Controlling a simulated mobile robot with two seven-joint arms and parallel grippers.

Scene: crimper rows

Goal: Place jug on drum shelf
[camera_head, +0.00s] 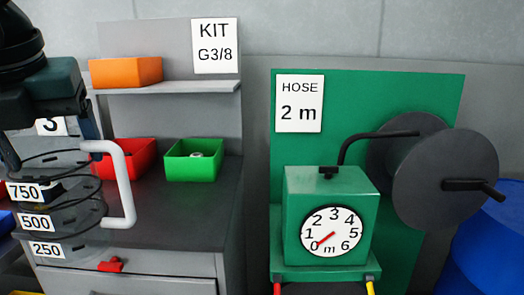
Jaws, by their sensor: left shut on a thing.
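The jug (121,180) is a clear measuring jug with dark ring lines, labels 750, 500 and 250, and a white handle on its right side. It is at the left of the head view, upright. My left gripper (50,142) comes down over its top from the upper left, with a finger on either side, and is shut on it. The jug hangs in front of the grey cabinet. No shelf marked for drums can be made out. A blue drum-like body (490,245) shows in part at the lower right edge. My right gripper is not in view.
The grey cabinet (150,262) carries a red bin (130,157), a green bin (193,160) and a shelf (185,87) with an orange box (125,72). A green hose station (385,85) with a dial (332,230) and grey reel (450,165) stands to the right.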

